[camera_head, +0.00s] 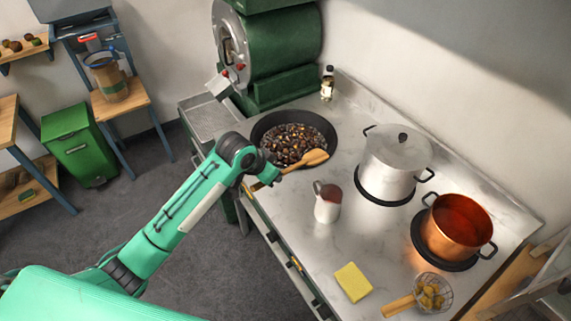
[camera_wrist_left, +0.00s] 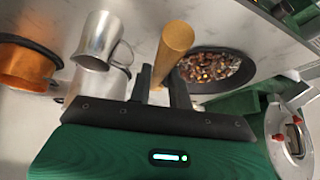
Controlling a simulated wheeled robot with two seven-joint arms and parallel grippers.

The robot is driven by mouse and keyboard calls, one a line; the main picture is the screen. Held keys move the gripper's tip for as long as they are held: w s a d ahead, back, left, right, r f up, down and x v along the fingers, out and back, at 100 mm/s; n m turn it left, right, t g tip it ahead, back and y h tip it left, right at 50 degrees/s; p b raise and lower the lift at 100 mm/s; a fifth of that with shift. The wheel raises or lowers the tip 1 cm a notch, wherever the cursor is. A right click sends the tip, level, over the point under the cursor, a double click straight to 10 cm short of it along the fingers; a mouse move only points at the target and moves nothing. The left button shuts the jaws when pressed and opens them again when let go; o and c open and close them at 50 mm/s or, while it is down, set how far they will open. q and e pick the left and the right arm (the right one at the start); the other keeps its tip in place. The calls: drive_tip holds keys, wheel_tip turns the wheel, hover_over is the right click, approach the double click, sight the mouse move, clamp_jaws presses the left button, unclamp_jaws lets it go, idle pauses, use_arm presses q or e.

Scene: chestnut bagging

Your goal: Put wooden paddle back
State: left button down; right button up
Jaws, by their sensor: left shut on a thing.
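The pan (camera_wrist_left: 249,72) with chestnuts lies just beyond the handle there. I cannot tell whether the paddle touches the pan rim. My right gripper is not in view.
A metal pitcher (camera_head: 327,207), a lidded steel pot (camera_head: 392,165), a copper pot (camera_head: 455,230), a yellow sponge (camera_head: 353,282) and a wire skimmer (camera_head: 432,294) stand on the marble counter (camera_head: 365,235). A green roaster (camera_head: 285,50) stands behind the pan.

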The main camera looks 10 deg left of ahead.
use_arm(q)
drive_tip(key=w+f+m+h+b, duration=0.1)
drive_tip(key=w+f, duration=0.1)
drive_tip(key=f, duration=0.2)
drive_tip(key=w+d+f+m+h+b, duration=0.1)
drive_tip(key=w+f, duration=0.2)
drive_tip(key=f, duration=0.1)
drive_tip(key=w+d+f+m+h+b, duration=0.1)
drive_tip(key=w+f, duration=0.1)
drive_tip(key=f, duration=0.2)
drive_tip(key=shift+w+f+t+b, duration=0.15)
drive_tip(key=shift+f+t+b, duration=0.15)
drive_tip(key=shift+t, duration=0.1)
drive_tip(key=shift+f+b, duration=0.55)
drive_tip(key=shift+f, duration=0.25)
drive_tip(key=shift+f+b, duration=0.35)
drive_tip(key=shift+f, duration=0.15)
drive_tip(key=c, duration=1.2)
unclamp_jaws()
